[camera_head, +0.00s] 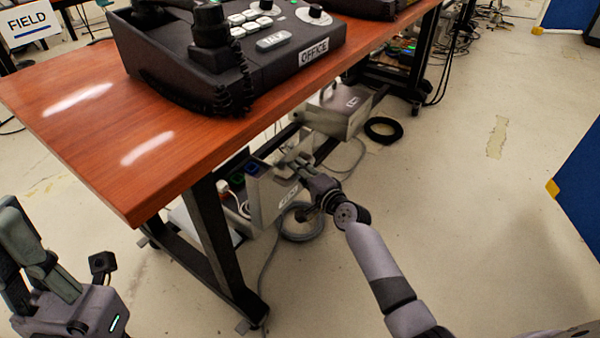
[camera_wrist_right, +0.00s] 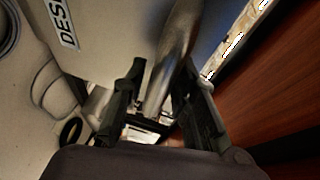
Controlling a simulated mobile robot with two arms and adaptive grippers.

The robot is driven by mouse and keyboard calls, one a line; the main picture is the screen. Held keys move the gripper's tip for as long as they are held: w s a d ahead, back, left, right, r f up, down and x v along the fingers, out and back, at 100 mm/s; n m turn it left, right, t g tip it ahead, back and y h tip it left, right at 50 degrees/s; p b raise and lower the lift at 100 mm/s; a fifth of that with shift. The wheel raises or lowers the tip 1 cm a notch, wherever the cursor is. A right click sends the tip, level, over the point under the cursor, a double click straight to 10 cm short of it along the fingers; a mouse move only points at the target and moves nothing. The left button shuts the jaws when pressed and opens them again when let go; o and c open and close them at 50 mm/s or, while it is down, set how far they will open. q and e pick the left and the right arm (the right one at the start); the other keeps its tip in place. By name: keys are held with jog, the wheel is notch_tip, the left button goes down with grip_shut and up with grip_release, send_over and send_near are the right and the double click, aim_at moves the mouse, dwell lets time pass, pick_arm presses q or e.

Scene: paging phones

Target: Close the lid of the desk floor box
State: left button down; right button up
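The desk floor box (camera_head: 268,205) is a pale box under the near side of the wooden desk. Its lid seems raised, with cables and coloured sockets showing behind the labelled pale panel. My right gripper (camera_head: 292,163) is at the top of this panel. In the right wrist view, the panel (camera_wrist_right: 100,25) carries a label starting "DES". A metal bar (camera_wrist_right: 174,45) runs between the spread fingers of my right gripper (camera_wrist_right: 163,68); firm contact cannot be made out. My left gripper (camera_head: 35,262) is at the lower left, away from the box; its fingertips are unclear.
The wooden desk (camera_head: 110,130) overhangs the box and carries an "OFFICE" phone (camera_head: 240,50). A second pale box (camera_head: 335,115) with a handle stands farther under the desk. A black desk leg (camera_head: 215,240) and a coiled grey cable (camera_head: 305,234) are close by. Open floor lies right.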

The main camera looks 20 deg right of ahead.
grip_shut()
dwell(0.5)
